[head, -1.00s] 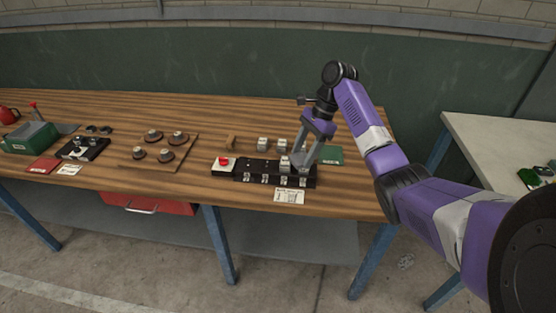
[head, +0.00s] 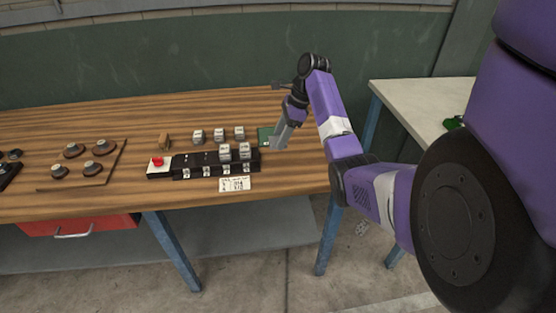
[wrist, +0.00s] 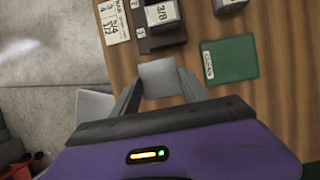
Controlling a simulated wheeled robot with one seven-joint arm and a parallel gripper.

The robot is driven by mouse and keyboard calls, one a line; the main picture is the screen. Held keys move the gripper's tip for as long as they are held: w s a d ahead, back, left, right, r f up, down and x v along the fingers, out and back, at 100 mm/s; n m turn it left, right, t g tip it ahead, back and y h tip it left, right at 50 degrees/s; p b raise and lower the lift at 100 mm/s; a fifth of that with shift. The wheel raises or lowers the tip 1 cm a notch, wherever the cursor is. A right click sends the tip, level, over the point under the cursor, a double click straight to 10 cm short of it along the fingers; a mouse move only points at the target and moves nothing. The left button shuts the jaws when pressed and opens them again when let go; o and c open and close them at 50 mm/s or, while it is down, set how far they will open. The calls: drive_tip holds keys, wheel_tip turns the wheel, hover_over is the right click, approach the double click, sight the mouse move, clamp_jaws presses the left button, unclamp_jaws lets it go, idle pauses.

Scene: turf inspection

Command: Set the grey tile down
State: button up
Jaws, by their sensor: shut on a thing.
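My gripper (head: 279,142) points down at the right part of the wooden bench, right of the black rack (head: 195,172). In the wrist view my gripper (wrist: 160,88) is shut on a plain grey tile (wrist: 160,75), which sits between its two fingertips. In the head view the tile cannot be made out at the fingers. The tile is beside the end of the rack and left of a green card (wrist: 230,58) in the wrist view. Whether it touches the bench top cannot be told.
Two marked blocks (head: 244,151) stand on the rack; three more (head: 219,135) stand behind it. A red button (head: 157,162) is at its left end, a paper card (head: 234,184) in front. The bench top (head: 290,178) around the gripper's front and right is bare.

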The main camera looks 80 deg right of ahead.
sight(276, 162)
drive_tip(key=shift+f, duration=4)
drive_tip(key=o, duration=1.6)
drive_tip(key=shift+f, duration=0.1)
